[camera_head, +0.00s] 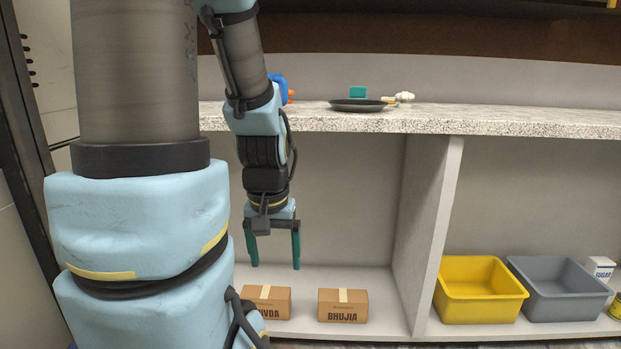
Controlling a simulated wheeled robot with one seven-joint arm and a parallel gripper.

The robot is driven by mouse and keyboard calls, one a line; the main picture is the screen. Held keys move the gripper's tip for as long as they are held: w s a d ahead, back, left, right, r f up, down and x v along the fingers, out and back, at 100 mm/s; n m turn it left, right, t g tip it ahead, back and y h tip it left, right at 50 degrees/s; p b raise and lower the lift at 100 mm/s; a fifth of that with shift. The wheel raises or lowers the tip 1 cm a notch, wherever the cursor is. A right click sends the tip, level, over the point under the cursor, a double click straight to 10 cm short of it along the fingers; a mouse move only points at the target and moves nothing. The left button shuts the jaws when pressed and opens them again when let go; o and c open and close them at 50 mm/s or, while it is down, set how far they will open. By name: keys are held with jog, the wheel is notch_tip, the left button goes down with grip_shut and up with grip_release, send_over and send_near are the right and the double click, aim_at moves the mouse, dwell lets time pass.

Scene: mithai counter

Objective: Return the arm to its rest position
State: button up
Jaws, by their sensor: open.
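My arm hangs down in front of the counter on the left side of the head view. My gripper (275,265) points downward with its two teal fingers spread apart and nothing between them. It is in front of the open left compartment, above the two cardboard boxes and apart from them. The left box (267,300) is partly hidden by my arm, and its label shows only in part. The right box (343,305) is labelled BHUJIA and sits to the lower right of my gripper.
A speckled countertop (500,122) runs above the compartments. On it stand a dark plate (358,105), a teal block (358,92) and a partly hidden blue item (278,81). A yellow bin (478,290), a grey bin (557,289) and a sugar box (600,268) fill the right compartment beyond a divider (430,230).

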notch_tip(320, 180, up, 25)
jog(key=p, duration=2.3)
jog(key=shift+r+p, duration=0.2)
jog(key=shift+p, duration=0.2)
